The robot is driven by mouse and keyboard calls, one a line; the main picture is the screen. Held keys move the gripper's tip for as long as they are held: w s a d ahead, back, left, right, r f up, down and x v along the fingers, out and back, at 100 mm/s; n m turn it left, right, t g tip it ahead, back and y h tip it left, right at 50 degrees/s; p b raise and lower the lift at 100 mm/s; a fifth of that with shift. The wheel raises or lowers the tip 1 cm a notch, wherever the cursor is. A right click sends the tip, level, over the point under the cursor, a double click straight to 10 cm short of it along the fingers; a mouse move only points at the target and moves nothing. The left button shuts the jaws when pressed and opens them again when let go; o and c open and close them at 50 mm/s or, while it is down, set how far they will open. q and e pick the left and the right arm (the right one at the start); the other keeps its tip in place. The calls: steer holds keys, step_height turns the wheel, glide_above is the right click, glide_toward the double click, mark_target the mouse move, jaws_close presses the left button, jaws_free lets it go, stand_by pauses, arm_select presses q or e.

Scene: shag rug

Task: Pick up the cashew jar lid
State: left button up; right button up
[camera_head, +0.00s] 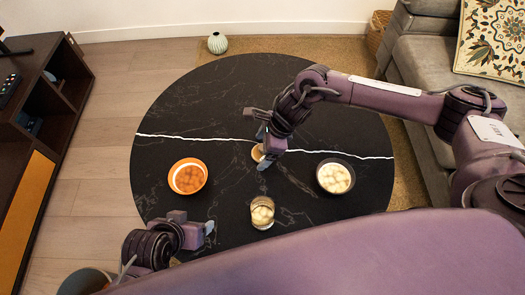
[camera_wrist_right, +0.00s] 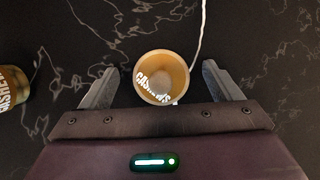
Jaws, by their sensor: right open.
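The cashew jar lid (camera_head: 257,153) is a small round tan and cream piece on the black table, partly hidden by my right gripper (camera_head: 262,148) in the head view. In the right wrist view, the lid (camera_wrist_right: 162,78) shows its lettering and lies between the spread fingers of the right gripper (camera_wrist_right: 160,72), with a gap on each side. The glass cashew jar (camera_head: 262,212) stands open near the table's front and shows partly at the left edge of the wrist view (camera_wrist_right: 12,88). My left gripper (camera_head: 208,228) is at the table's front left, apart from the lid and jar; its opening is unclear.
An orange bowl (camera_head: 187,176) stands left on the round black table (camera_head: 215,90), and a dark bowl with pale contents (camera_head: 335,177) stands right. The back of the table is clear. A sofa (camera_head: 425,65) is at right, a dark cabinet (camera_head: 45,110) at left, and a ribbed vase (camera_head: 217,43) behind.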

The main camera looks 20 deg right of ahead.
steer(key=c, duration=1.1)
steer(key=shift+o, duration=0.2)
steer(key=shift+r, duration=0.1)
